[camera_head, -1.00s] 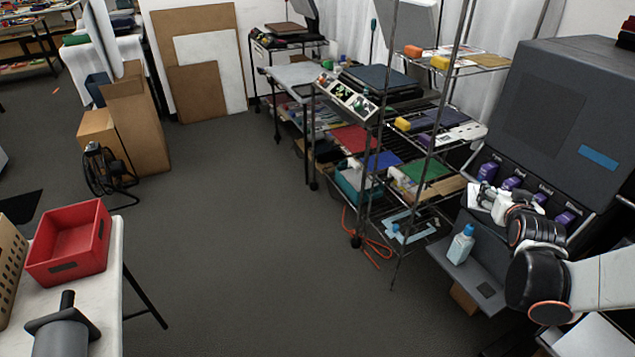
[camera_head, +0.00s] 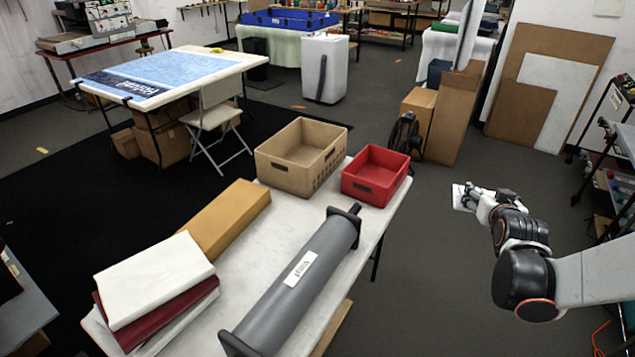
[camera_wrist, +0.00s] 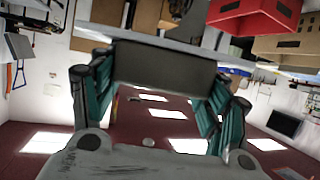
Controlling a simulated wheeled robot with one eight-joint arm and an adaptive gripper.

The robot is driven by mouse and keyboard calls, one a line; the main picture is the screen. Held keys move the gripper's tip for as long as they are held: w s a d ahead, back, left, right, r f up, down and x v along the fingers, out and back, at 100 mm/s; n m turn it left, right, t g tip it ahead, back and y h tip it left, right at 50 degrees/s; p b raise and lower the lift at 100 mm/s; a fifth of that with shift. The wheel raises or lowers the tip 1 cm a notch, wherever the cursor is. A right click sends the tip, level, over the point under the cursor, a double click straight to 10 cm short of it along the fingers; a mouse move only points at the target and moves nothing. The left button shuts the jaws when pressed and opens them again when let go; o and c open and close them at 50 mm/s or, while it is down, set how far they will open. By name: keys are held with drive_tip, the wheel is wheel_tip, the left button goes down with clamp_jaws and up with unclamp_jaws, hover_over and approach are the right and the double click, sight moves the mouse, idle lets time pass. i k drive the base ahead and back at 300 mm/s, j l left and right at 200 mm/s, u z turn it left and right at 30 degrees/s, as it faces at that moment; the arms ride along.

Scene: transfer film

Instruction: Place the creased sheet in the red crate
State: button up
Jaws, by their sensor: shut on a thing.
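My gripper (camera_head: 478,199) is held out over the floor, to the right of the white table (camera_head: 255,205). It is shut on the sheet (camera_head: 461,197), a small pale flat piece at its fingertips. In the wrist view the sheet (camera_wrist: 165,68) is a dark, shaded rectangle between the two teal-padded fingers; its creases cannot be made out. The red crate (camera_head: 377,172) stands on the table's far right corner, apart from the gripper and left of it. The crate (camera_wrist: 253,20) also shows at the top of the wrist view. I see no sheet in it.
A tan crate (camera_head: 300,153) stands left beside the red one. Cartons (camera_head: 440,112) and a dark fan stand behind. The floor between gripper and table is clear.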

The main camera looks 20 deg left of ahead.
sight(369, 177)
drive_tip(key=i+u, duration=0.4)
drive_tip(key=i+l+u, duration=0.1)
drive_tip(key=i+u, duration=0.15)
drive_tip(key=u, duration=0.2)
drive_tip(key=i+l+u, duration=0.15)
drive_tip(key=u, duration=0.25)
drive_tip(key=i+l, duration=0.5)
drive_tip(key=i+u, duration=0.05)
drive_tip(key=i, duration=0.05)
